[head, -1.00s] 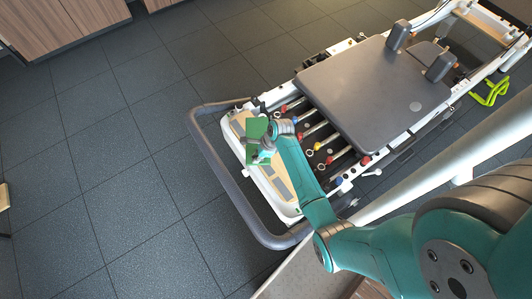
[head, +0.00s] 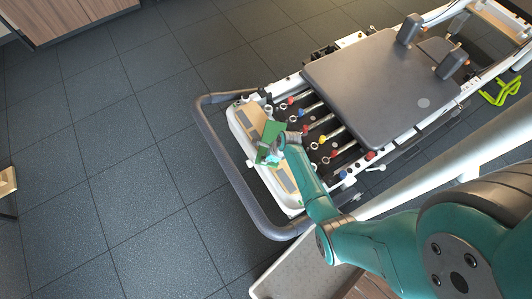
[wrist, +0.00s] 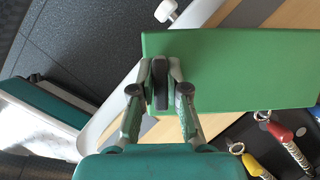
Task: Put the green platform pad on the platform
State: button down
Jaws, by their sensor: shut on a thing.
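The green platform pad (head: 271,140) is a flat rectangular board. My gripper (wrist: 161,82) is shut on one long edge of it, near one end. In the wrist view the pad (wrist: 245,72) reaches from the fingers toward the right. The platform (head: 252,117), white with tan and grey strips, is at the foot end of the reformer. In the head view the pad overlaps the platform's middle, at an angle to it. Tan and grey platform surface (wrist: 285,14) shows behind the pad in the wrist view. Whether pad and platform touch I cannot tell.
A thick grey rail (head: 218,150) loops around the platform's outer side. Springs with coloured ends (head: 325,140) lie between the platform and the dark carriage (head: 380,85). Free floor lies to the left. A yellow-green object (head: 500,91) lies on the floor at right.

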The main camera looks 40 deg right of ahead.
jog(key=shift+f, duration=0.4)
jog(key=c, duration=1.2)
grip_release()
jog(key=shift+r, duration=0.1)
